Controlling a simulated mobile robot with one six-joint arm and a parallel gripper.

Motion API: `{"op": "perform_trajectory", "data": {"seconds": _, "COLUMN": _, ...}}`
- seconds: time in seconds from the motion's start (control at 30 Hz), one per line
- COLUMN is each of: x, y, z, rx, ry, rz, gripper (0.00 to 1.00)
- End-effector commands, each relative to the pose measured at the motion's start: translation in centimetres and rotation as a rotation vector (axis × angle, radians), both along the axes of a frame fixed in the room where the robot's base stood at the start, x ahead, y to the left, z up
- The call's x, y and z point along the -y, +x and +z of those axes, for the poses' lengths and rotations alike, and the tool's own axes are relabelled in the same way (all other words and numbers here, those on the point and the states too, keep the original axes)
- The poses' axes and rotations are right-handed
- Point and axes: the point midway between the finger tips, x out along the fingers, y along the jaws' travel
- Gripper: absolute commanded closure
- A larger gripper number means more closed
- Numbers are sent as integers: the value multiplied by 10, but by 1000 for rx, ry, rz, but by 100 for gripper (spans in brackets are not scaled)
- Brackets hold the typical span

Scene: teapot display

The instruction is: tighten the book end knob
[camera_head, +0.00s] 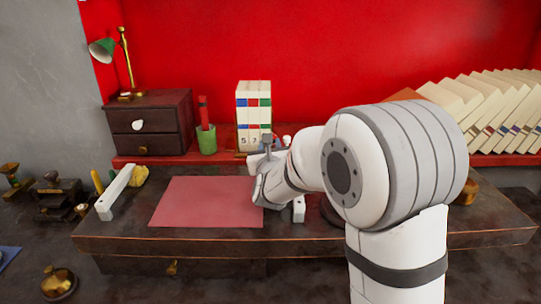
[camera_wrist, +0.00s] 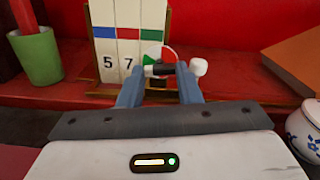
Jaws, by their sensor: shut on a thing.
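In the wrist view, a small dark bar with a pale knob-like end (camera_wrist: 198,67) lies across the space between my fingertips; I take it for the book end knob. My gripper (camera_wrist: 161,75) is shut on it. In the head view my gripper (camera_head: 266,148) is in front of these volumes (camera_head: 254,102), and my wrist hides the knob.
A green cup (camera_head: 207,139) and a dark drawer box (camera_head: 150,122) stand to the left. A blue-and-white pot (camera_wrist: 305,130) and an orange book (camera_wrist: 298,62) are to the right in the wrist view. The red mat (camera_head: 207,203) on the desk is bare.

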Motion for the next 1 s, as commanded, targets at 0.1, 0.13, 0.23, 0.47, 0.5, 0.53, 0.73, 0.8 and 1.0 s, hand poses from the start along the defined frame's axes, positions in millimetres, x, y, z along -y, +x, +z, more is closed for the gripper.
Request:
{"op": "perform_trajectory", "data": {"seconds": 0.1, "x": 0, "y": 0, "z": -3, "rx": -1, "ry": 47, "rz": 0, "gripper": 92}}
{"op": "perform_trajectory", "data": {"seconds": 0.13, "x": 0, "y": 0, "z": -3, "rx": -1, "ry": 57, "rz": 0, "gripper": 92}}
{"op": "perform_trajectory", "data": {"seconds": 0.23, "x": 0, "y": 0, "z": -2, "rx": -2, "ry": 80, "rz": 1, "gripper": 92}}
{"op": "perform_trajectory", "data": {"seconds": 0.47, "x": 0, "y": 0, "z": -1, "rx": -4, "ry": 100, "rz": 1, "gripper": 92}}
{"op": "perform_trajectory", "data": {"seconds": 0.5, "x": 0, "y": 0, "z": -1, "rx": -4, "ry": 100, "rz": 1, "gripper": 92}}
{"op": "perform_trajectory", "data": {"seconds": 0.53, "x": 0, "y": 0, "z": -1, "rx": -4, "ry": 100, "rz": 1, "gripper": 92}}
{"op": "perform_trajectory", "data": {"seconds": 0.73, "x": 0, "y": 0, "z": -1, "rx": -4, "ry": 99, "rz": -1, "gripper": 92}}
{"op": "perform_trajectory", "data": {"seconds": 0.8, "x": 0, "y": 0, "z": -1, "rx": -3, "ry": 99, "rz": 0, "gripper": 64}}
{"op": "perform_trajectory", "data": {"seconds": 1.0, "x": 1, "y": 0, "z": -1, "rx": -2, "ry": 99, "rz": -1, "gripper": 48}}
